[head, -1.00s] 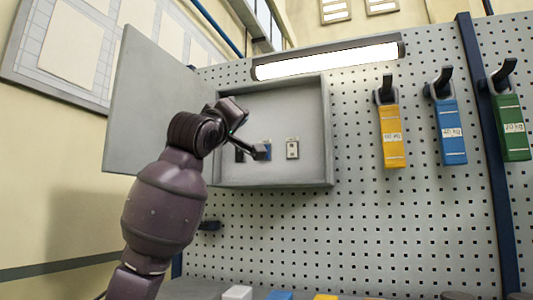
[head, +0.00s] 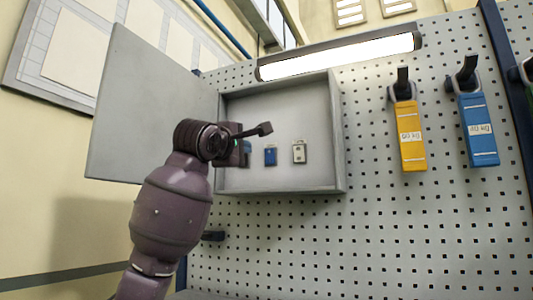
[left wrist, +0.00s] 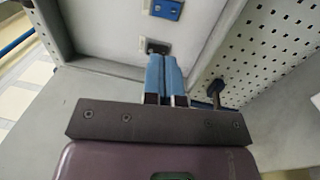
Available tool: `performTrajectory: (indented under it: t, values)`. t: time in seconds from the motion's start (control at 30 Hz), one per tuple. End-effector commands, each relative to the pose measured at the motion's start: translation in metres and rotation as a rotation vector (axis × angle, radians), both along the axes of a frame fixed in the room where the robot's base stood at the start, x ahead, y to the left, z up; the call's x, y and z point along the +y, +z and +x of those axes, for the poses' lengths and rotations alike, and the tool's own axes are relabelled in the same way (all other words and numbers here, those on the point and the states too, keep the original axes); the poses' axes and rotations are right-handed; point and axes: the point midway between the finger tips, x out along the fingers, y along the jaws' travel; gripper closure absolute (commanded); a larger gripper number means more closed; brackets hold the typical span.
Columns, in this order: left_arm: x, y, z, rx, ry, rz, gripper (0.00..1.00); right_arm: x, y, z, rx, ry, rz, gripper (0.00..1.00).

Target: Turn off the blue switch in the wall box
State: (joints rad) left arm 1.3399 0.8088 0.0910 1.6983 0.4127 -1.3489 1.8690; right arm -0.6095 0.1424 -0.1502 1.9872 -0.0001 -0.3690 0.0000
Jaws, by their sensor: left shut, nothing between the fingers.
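The open grey wall box (head: 333,130) hangs on the perforated panel. The blue switch (head: 270,156) is on its back wall, between a pale switch (head: 298,152) on the right and a darker one (head: 245,153) partly behind my arm. In the left wrist view, the shut blue fingers (left wrist: 165,62) lie near a dark switch on a pale plate (left wrist: 156,46), with the blue switch (left wrist: 166,9) at the top edge. The blue switch's lever position is too small to tell. My right gripper is out of view.
The box door (head: 150,110) stands open to the left. A lit lamp (head: 340,58) runs above the box. A yellow block (head: 411,135) and a blue block (head: 479,130) hang on the panel at the right. A dark peg (head: 213,236) sticks out below the box.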

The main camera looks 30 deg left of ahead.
Motion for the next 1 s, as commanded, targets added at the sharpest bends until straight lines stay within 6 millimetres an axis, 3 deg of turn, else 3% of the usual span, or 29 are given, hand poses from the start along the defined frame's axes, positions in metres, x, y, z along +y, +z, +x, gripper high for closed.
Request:
performTrajectory:
  t: [0.2,0.37,1.0]
  values:
    - [0.000,0.001,0.002,-0.001,0.000,0.001,1.00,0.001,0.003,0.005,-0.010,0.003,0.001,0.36]
    - [0.001,0.004,0.017,0.000,0.000,0.002,1.00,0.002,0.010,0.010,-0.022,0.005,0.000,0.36]
    - [0.007,0.019,0.112,0.000,0.001,0.002,1.00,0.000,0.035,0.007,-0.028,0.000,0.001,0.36]
